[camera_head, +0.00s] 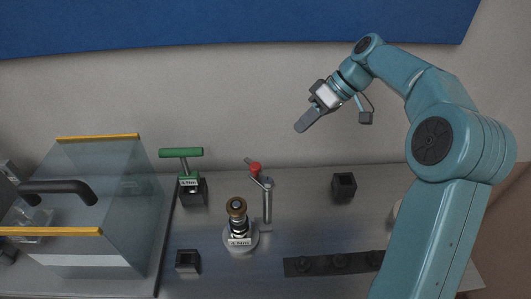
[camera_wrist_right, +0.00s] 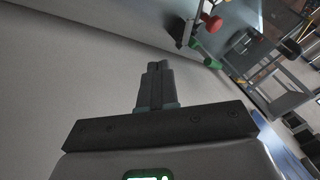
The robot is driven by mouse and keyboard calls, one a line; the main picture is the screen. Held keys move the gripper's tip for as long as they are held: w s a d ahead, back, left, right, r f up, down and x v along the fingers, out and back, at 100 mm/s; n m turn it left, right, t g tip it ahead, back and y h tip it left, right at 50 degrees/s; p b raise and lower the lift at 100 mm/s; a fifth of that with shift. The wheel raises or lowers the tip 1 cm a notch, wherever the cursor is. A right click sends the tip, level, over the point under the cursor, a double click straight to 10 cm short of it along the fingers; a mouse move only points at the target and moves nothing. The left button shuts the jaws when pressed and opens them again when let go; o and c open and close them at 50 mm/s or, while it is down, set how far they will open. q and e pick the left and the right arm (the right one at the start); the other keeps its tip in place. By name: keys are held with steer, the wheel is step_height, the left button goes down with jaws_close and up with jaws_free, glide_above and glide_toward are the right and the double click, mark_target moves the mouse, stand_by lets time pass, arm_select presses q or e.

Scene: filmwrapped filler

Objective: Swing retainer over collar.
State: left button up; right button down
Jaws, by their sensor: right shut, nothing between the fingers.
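A retainer arm with a red knob (camera_head: 255,168) sits on top of a slim grey post (camera_head: 267,203). The arm points up and to the left, away from the collar. The red knob also shows at the top of the right wrist view (camera_wrist_right: 213,23). My right gripper (camera_head: 302,127) is shut and empty, raised above and behind the post, clear of everything. Its closed fingers show in the right wrist view (camera_wrist_right: 157,68). My left gripper is not in view.
A green T-handled tool (camera_head: 181,153) stands in a dark holder left of the post. Small black square holders (camera_head: 344,185) (camera_head: 187,261) and a dark strip (camera_head: 305,266) lie on the grey bench. A clear-walled box (camera_head: 110,200) with yellow edges fills the left.

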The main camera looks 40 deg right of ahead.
mark_target(259, 169)
steer(key=w+a+f+p, duration=0.2)
steer(key=a+f, duration=0.6)
steer(key=a, duration=0.1)
steer(key=shift+a, duration=0.2)
steer(key=shift+w+d, duration=0.1)
steer(key=shift+w, duration=0.1)
steer(key=shift+s+r, duration=0.1)
